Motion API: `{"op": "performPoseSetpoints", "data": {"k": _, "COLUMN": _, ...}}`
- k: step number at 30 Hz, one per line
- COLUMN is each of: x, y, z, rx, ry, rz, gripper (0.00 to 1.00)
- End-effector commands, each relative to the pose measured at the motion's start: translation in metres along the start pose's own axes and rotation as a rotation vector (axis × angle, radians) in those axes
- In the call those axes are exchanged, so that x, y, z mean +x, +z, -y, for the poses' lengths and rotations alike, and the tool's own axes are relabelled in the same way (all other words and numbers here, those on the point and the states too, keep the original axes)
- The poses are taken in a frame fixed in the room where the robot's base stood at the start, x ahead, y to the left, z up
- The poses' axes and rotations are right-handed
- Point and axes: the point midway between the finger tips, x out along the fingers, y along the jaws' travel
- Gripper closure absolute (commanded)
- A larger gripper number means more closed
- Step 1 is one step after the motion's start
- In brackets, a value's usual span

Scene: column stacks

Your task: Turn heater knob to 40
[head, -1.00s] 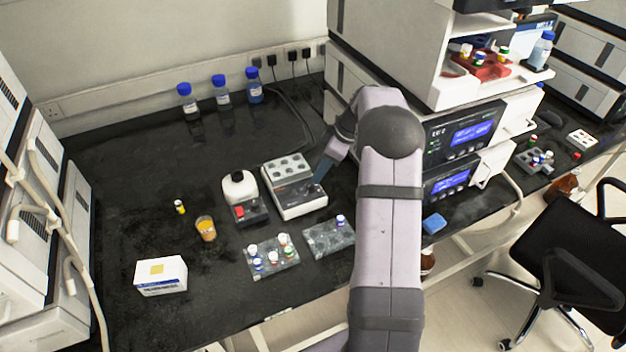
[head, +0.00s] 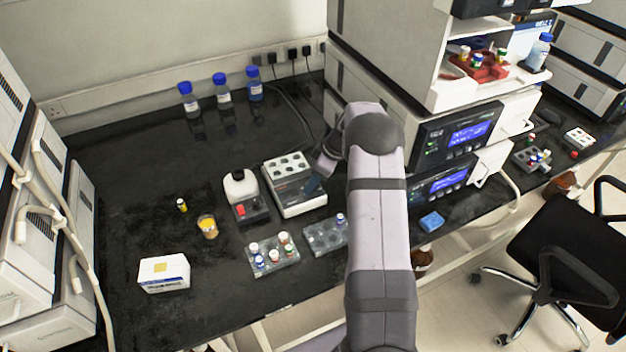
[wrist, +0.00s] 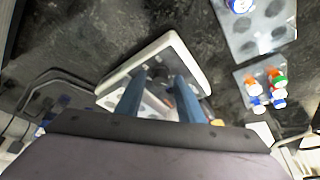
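The heater (head: 304,206) is a white block with a dark front panel and several wells on top, standing mid-bench in the head view. It is tilted in the wrist view (wrist: 120,78), behind the fingers. I cannot clearly make out its knob; the fingers and blur obscure that area. My gripper (head: 313,185) is at the heater's right front side in the head view. In the wrist view the two blue fingers (wrist: 160,82) stand apart over the heater with nothing visibly held between them. I cannot tell whether they touch it.
A white device with a red switch (head: 240,211) stands close left of the heater. Vial racks (head: 262,269) and (head: 320,243) lie in front. A stacked instrument (head: 430,150) stands to the right.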

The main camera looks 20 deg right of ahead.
Motion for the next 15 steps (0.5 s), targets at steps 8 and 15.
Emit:
{"op": "performPoseSetpoints", "data": {"k": 8, "x": -0.0004, "y": 0.0000, "z": 0.0000, "rx": 0.001, "ry": 0.000, "rz": 0.000, "gripper": 1.00}}
{"op": "performPoseSetpoints", "data": {"k": 15, "x": 0.0000, "y": 0.0002, "z": 0.0006, "rx": 0.032, "ry": 0.013, "rz": 0.000, "gripper": 1.00}}
